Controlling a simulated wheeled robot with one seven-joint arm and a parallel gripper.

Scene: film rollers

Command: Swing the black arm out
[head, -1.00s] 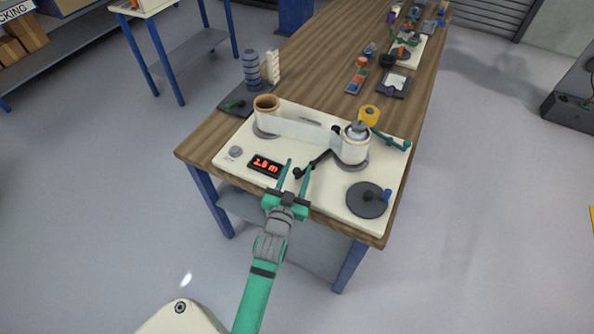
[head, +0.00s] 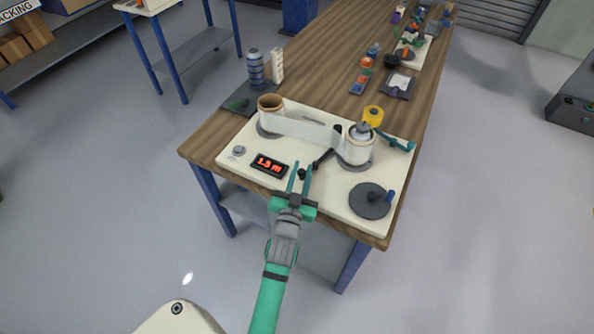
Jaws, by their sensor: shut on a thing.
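The black arm (head: 323,160) is a thin bar on the cream board, reaching from beside the right film roll (head: 356,146) toward the front left. Its round knob (head: 303,174) is at the near end. My gripper (head: 301,167) comes from the front, with its two teal fingers on either side of the knob, shut on it. A film band (head: 302,129) runs from the left roll (head: 270,108) to the right roll. The arm's far end is partly hidden by the right roll.
A yellow roll (head: 373,116) and a teal lever (head: 396,143) are behind right. The wooden table (head: 205,146) holds more items farther back.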

